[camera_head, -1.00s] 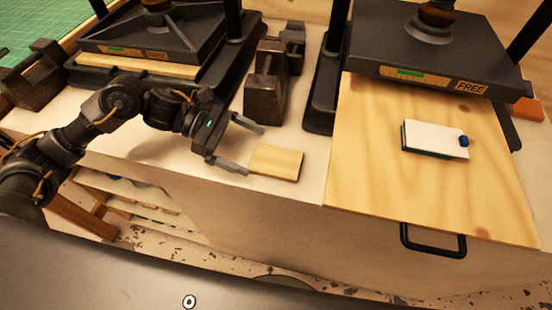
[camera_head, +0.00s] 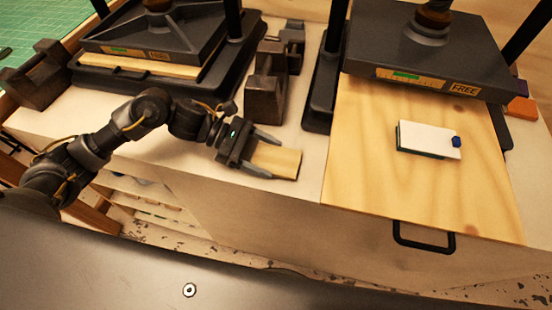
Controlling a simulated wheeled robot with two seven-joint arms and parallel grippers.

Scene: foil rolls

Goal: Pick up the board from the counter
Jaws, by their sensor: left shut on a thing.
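The board (camera_head: 284,162) is a small flat light-wood piece lying on the pale counter (camera_head: 225,177), near its front edge. My left gripper (camera_head: 272,157) reaches in from the left and is shut on the board, with one finger along its far side and one along its near side. The board's left part is between the fingers. It looks low at the counter; I cannot tell whether it is lifted. My right gripper is not in view.
A press (camera_head: 430,45) marked FREE stands right, above a large wooden panel (camera_head: 360,180) holding a white-topped block (camera_head: 428,138). Another press (camera_head: 160,40) stands left. Dark metal blocks (camera_head: 265,85) stand behind the board. A black handle (camera_head: 424,239) sits on the counter front.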

